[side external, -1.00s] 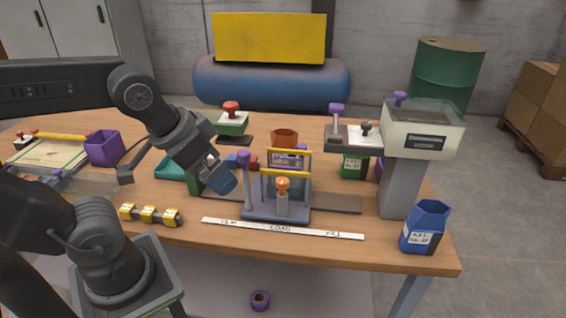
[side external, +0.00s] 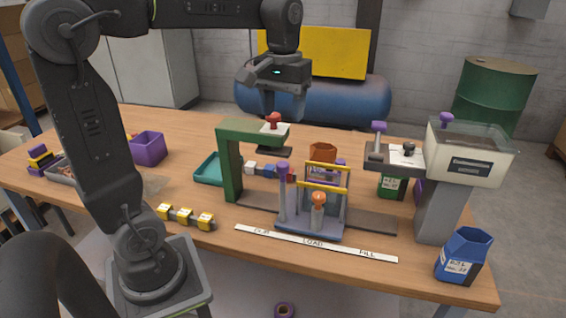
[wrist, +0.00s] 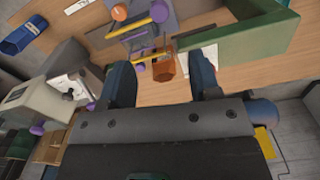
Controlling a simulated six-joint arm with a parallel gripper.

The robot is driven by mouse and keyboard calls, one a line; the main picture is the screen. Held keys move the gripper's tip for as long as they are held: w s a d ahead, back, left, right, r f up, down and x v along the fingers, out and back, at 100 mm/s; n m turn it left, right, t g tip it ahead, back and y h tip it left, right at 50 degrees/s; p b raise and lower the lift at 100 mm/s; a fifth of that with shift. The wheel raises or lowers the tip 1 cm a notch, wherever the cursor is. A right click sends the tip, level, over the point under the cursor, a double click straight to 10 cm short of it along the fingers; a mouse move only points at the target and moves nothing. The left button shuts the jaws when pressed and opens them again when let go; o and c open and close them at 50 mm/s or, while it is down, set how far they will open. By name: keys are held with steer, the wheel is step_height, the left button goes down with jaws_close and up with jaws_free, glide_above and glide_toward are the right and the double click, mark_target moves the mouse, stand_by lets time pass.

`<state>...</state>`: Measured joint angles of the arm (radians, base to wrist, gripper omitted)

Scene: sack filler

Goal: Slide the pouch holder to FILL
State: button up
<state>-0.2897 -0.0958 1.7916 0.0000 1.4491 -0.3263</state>
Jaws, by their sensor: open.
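The pouch holder (side external: 308,225) is a grey-blue carriage with yellow bars, a purple-topped post (side external: 283,178) and an orange knob (side external: 318,198). It stands upright on a dark rail (side external: 375,222), behind the word LOAD on the white label strip (side external: 315,244); FILL is at the strip's right end. My gripper (side external: 284,110) is open and empty, high above the table's back part, behind and above the holder. In the wrist view my gripper (wrist: 162,75) has its fingers apart, and the holder shows partly at the top (wrist: 155,20).
A green arch-like stand (side external: 232,165) with a red knob is at the rail's left. The white filler machine (side external: 468,150) stands at the right. An orange-brown pot (side external: 322,151) is behind the holder. A blue pouch (side external: 464,256) stands at the front right corner. Yellow-black blocks (side external: 185,216) lie front left.

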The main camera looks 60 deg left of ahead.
mark_target(283, 163)
step_height(283, 163, down, 13)
steer(key=shift+f, duration=0.1)
stand_by(0.3)
steer(key=shift+c, duration=0.4)
jaws_close()
